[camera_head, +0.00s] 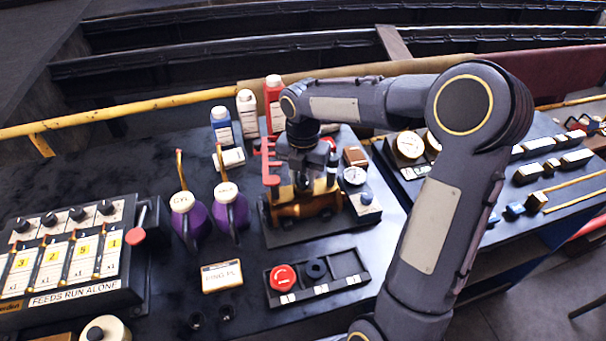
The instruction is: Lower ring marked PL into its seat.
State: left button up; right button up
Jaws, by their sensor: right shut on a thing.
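My right gripper (303,182) points down over a small brass-coloured machine (290,212) on a dark base plate. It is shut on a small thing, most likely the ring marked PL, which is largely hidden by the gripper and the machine. I cannot read a mark on it, and the seat is hidden too. I cannot tell whether the ring touches the machine. A card (222,276) reading "RING PL" stands in front. A three-place tray (318,290) holds a red ring (283,277) at left and a black ring (316,269) in the middle; its right place looks empty. My left gripper is out of view.
A red rack-like part (269,165) stands close left of my gripper. Two purple oil cans (232,212) and several bottles (247,112) stand left and behind. A feed panel (75,255) fills the left, and a gauge panel (409,146) is at right. Bare bench lies before the tray.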

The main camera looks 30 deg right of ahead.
jog(key=shift+f, duration=0.3)
jog(key=o, duration=1)
jog(key=shift+o, duration=0.3)
jog(key=o, duration=0.3)
